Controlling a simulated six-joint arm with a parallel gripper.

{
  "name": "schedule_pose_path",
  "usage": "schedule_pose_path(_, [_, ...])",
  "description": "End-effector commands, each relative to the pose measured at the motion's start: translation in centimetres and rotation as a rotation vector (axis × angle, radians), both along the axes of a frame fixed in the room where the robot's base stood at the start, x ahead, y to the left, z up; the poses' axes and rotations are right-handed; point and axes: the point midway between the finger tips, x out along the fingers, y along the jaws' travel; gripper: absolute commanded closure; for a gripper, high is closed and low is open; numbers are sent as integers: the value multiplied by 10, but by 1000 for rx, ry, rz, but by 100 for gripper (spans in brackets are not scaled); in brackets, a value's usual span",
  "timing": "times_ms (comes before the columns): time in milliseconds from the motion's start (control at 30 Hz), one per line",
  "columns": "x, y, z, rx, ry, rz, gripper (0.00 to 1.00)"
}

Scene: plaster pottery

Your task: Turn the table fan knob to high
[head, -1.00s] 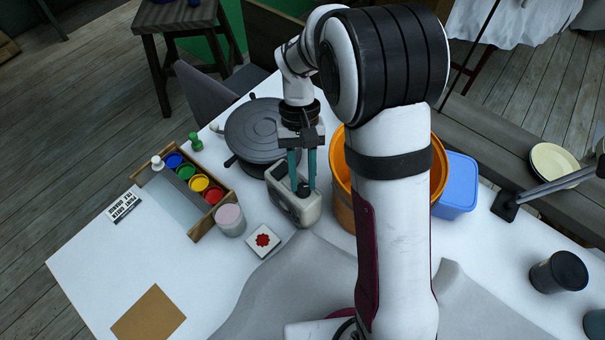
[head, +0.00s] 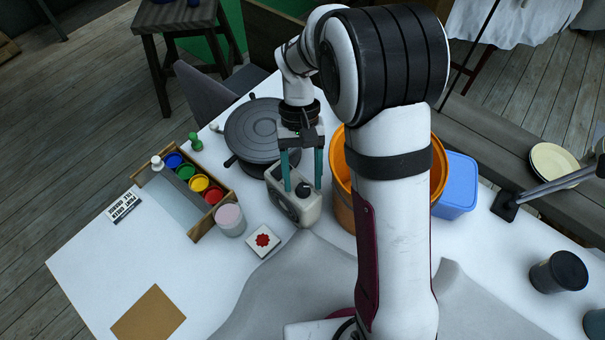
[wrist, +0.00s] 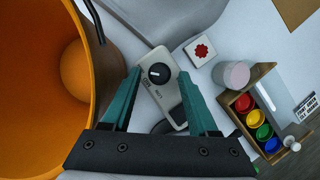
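The table fan (head: 304,211) is a small pale grey box on the white table, with a round black knob (head: 303,190) on its top. In the wrist view, the fan (wrist: 172,99) lies below and between my fingers. The knob (wrist: 158,73) shows there with a short white mark that points toward the left. Small lettering stands beside the knob, and I cannot read it all surely. My gripper (head: 302,187) is open, with one teal finger on each side of the knob and a gap to it on both sides. Nothing is held.
An orange bucket (head: 342,190) stands close on the right of the fan. A dark round turntable (head: 262,127) is behind left. A wooden tray of paint pots (head: 225,180), a pink-topped jar (head: 230,220) and a tile with a red mark (head: 272,251) are at the left. The left front table is mostly clear.

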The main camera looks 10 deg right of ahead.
Motion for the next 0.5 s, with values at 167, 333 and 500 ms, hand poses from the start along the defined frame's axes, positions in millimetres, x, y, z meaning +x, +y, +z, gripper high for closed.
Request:
schedule_pose_path(167, [1, 0, 2, 0, 0, 0, 40])
schedule_pose_path(333, [12, 0, 26, 1, -4, -2, 40])
schedule_pose_path(500, [32, 0, 73, 1, -6, -2, 40])
